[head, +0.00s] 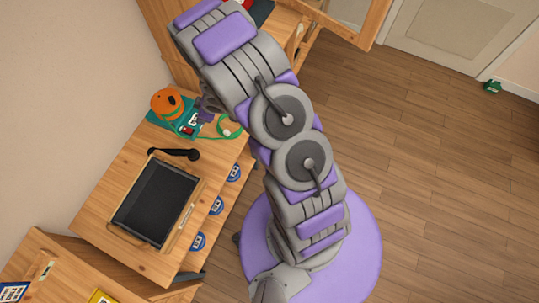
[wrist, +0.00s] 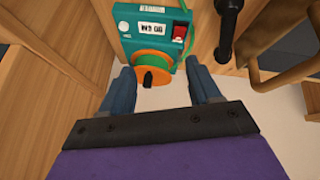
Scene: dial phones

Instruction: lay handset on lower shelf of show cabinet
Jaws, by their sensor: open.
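A black handset (head: 174,153) lies on the wooden desk (head: 110,195), between the black tray and a teal device. It also shows at the upper right of the wrist view (wrist: 228,28), apart from my fingers. My gripper (wrist: 160,72) is open, with one blue finger on each side of the teal device's orange dial part (wrist: 140,68). I see nothing held between the fingers; whether they touch the device I cannot tell. The wooden show cabinet appears to be at the top of the head view, with a door (head: 368,22) standing open. My arm hides much of it, and its lower shelf cannot be made out.
The teal device (head: 187,127) with a green cord (head: 222,122) stands beside the handset. A black tray with a wooden rim (head: 188,212) fills the desk's middle. Another wooden surface (head: 60,270) is at lower left. Open floor (head: 430,170) lies to the right.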

